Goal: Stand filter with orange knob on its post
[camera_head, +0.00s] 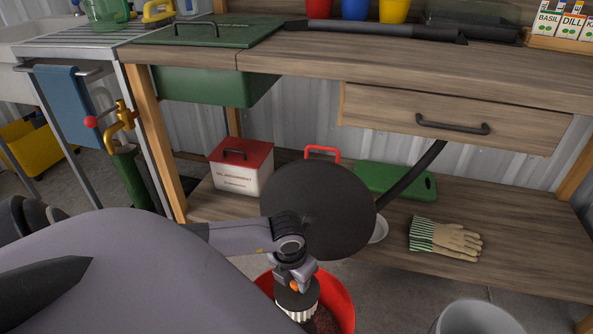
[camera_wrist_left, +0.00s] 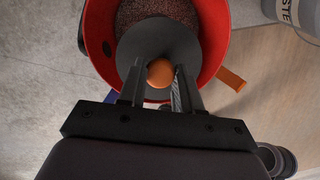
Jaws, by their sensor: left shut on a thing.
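The filter (camera_head: 297,303) has a dark round top and a pale pleated side. Its orange knob (camera_head: 295,286) sits between the fingers of my left gripper (camera_head: 294,275), which is shut on it. In the left wrist view the knob (camera_wrist_left: 160,73) and the filter's dark top (camera_wrist_left: 158,45) show between the fingertips. The filter is over or inside a red drum (camera_head: 340,297) that holds brown granules (camera_wrist_left: 150,10); its exact height there I cannot tell. I cannot identify the post in either view. My right gripper is not in view.
A large black disc (camera_head: 320,205) stands close behind my left wrist. Gardening gloves (camera_head: 446,238), a green board (camera_head: 396,180) and a red-lidded box (camera_head: 240,165) are on the low shelf. A grey bin (camera_head: 478,318) stands right of the drum.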

